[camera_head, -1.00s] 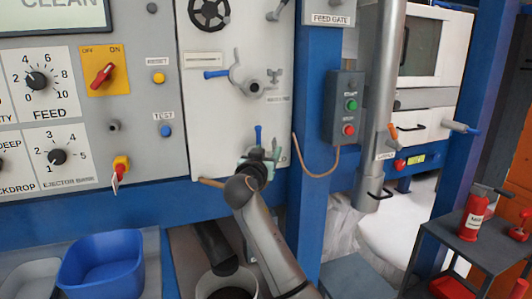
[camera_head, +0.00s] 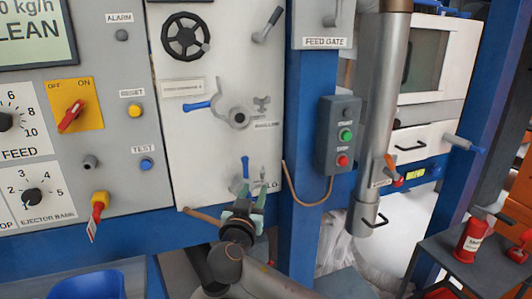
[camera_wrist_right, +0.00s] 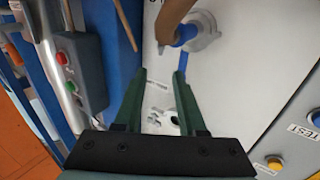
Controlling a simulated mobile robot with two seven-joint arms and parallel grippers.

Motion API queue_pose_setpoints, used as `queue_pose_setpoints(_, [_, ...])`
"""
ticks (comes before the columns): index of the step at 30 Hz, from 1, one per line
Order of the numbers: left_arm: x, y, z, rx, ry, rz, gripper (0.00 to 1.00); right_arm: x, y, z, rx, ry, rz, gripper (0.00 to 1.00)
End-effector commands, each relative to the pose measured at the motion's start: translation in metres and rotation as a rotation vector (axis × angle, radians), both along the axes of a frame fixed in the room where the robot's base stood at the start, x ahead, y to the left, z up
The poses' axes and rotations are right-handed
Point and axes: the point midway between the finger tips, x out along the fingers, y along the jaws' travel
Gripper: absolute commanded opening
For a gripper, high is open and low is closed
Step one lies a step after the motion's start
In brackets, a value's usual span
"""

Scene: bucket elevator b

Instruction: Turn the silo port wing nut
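The silo port wing nut (camera_head: 262,174) is a small grey piece low on the white panel, right of a port with a blue lever (camera_head: 245,166). My right gripper (camera_head: 245,194) is just below and in front of it, fingers pointing up at the panel, and hides part of the port and its label. In the right wrist view the fingers of my right gripper (camera_wrist_right: 160,76) are apart with nothing between them. That view looks inverted; the port (camera_wrist_right: 205,32) and a small grey piece that may be the wing nut (camera_wrist_right: 162,48) are beyond the fingertips. My left gripper is not seen.
A second port (camera_head: 238,117) with a blue lever and wing nut (camera_head: 261,105) sits higher on the panel. A start/stop box (camera_head: 341,135) and a metal pipe (camera_head: 378,120) stand to the right. A brown rod (camera_head: 203,216) juts out below the panel.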

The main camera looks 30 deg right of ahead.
Motion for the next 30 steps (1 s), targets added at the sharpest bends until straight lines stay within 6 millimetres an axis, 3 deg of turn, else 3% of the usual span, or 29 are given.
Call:
queue_pose_setpoints(5, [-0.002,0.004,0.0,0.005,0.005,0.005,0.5,0.001,-0.002,-0.002,0.002,0.004,0.004,0.4])
queue_pose_setpoints(21, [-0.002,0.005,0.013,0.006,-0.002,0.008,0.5,0.071,-0.07,-0.001,0.001,0.004,0.001,0.4])
queue_pose_setpoints(30, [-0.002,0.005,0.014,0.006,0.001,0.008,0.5,0.086,-0.083,-0.002,0.003,0.003,0.004,0.4])
